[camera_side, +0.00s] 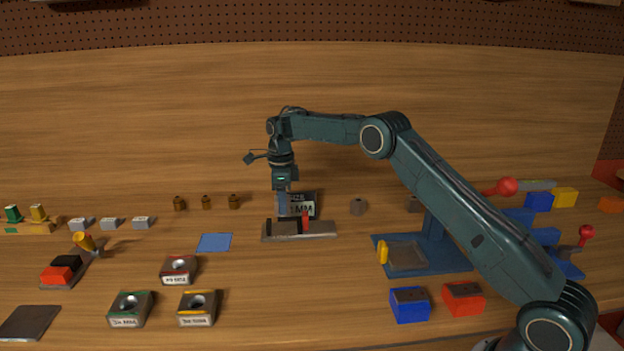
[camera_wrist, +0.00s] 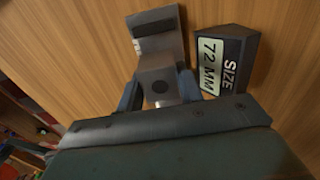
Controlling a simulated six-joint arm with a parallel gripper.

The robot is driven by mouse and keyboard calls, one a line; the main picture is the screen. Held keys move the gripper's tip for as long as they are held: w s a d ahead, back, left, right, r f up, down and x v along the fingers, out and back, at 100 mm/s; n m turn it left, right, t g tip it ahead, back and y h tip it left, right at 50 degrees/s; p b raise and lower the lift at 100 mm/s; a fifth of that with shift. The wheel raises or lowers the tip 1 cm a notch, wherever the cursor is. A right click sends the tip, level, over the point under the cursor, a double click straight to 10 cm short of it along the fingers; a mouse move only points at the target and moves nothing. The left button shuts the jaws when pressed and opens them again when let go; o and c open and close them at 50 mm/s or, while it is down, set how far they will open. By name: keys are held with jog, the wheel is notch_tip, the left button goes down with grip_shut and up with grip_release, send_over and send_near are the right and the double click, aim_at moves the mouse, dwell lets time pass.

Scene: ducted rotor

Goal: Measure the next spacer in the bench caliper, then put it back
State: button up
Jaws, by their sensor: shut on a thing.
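The bench caliper (camera_side: 318,230) is a long grey bar with dark jaws and a red part, near the middle of the table. Its display (camera_wrist: 225,62) reads "SIZE 72 MM" in the wrist view. My gripper (camera_side: 283,208) points down over the caliper's left part. A black-ended caliper jaw (camera_wrist: 152,24) shows just beyond the spacer. I cannot tell whether the spacer touches the jaws. In the side view the spacer is mostly hidden.
A blue mat (camera_side: 214,242) and labelled trays with red (camera_side: 178,269), green (camera_side: 131,309) and yellow (camera_side: 197,307) rims lie in front. A blue fixture (camera_side: 450,262) stands right.

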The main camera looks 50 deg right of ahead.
jog(key=shift+f, duration=2.55)
jog(key=o, duration=1.1)
notch_tip(320, 180, up, 13)
jog(key=shift+r, duration=0.35)
